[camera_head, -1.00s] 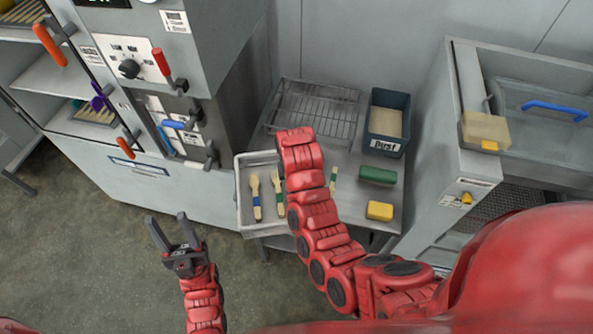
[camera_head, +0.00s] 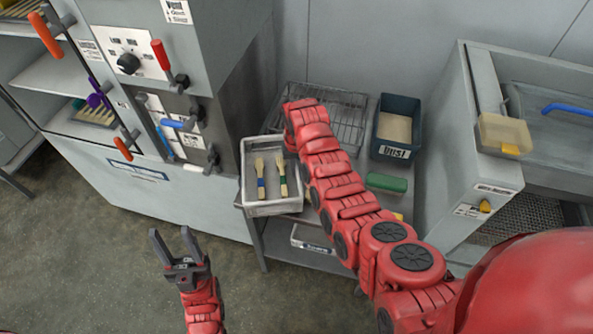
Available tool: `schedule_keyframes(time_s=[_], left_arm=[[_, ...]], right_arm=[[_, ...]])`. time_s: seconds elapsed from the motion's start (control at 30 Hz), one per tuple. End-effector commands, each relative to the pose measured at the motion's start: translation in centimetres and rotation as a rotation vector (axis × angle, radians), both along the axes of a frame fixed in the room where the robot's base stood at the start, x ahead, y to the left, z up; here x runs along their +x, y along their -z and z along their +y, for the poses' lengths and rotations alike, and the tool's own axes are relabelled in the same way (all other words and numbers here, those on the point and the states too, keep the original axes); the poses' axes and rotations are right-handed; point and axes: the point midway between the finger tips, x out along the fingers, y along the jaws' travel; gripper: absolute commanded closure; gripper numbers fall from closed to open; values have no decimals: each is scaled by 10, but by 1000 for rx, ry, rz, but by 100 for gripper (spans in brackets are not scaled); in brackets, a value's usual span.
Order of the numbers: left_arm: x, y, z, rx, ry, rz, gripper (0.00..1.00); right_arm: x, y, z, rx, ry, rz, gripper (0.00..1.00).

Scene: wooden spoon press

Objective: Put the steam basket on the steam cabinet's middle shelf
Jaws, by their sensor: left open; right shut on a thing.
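The steam basket (camera_head: 271,209) is a pale grey tray holding two wooden forks, one blue-banded and one green-banded. It is above the left part of the table. My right arm reaches over its right side; its wrist hides the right gripper's fingers, which are shut at the basket's right side, contact hidden. My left gripper (camera_head: 176,246) is open and empty over the floor, in front of the cabinet. The steam cabinet (camera_head: 190,190) stands at the left. Its middle shelf (camera_head: 60,78) looks bare; contents show on the levels above and below.
On the table are a wire rack (camera_head: 332,105), a dark bin (camera_head: 395,150) and a green block (camera_head: 386,183). A yellow block is mostly hidden by my arm. Cabinet levers, including a red one (camera_head: 160,54), stick out. A grey machine (camera_head: 465,150) stands right. Floor is clear front left.

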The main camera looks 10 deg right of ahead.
Motion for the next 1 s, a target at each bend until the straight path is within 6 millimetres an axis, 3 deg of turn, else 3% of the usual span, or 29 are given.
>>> schedule_keyframes(time_s=[0.17, 0.57, 0.6, 0.73, 1.0], left_arm=[[0, -11, 0, 0, 0, 0, 50], [0, -6, 0, 0, 0, 0, 50], [0, -7, 0, 0, 0, 0, 50], [0, -8, 0, 0, 0, 0, 50], [0, -8, 0, 0, 0, 0, 50]], right_arm=[[1, 13, 0, -1, -1, -1, 100], [0, 22, 0, 0, -1, -2, 100], [0, 21, 0, 0, -1, -2, 85], [0, 20, 0, 0, -1, -2, 62], [0, 20, 0, 0, -1, -2, 60]])
